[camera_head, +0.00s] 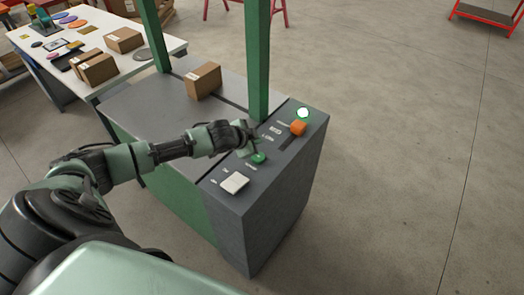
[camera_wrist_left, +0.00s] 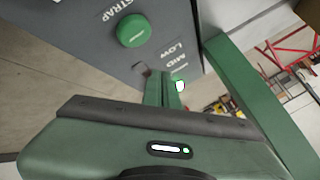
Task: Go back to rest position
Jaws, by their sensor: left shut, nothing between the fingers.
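My left arm reaches in from the left in the head view. Its gripper (camera_head: 247,137) is shut and empty above the control panel (camera_head: 222,206) of a grey and green machine. In the left wrist view the shut fingers (camera_wrist_left: 163,84) point toward the panel, and the green button (camera_wrist_left: 133,30) shows beside the word STRAP. Whether the fingertips touch the panel cannot be told. My right gripper is not in view.
The panel also carries an orange knob (camera_head: 298,127), a lit lamp (camera_head: 303,113) and a white square (camera_head: 234,182). A green post (camera_head: 257,60) stands close behind the gripper. A cardboard box (camera_head: 203,80) sits on the machine.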

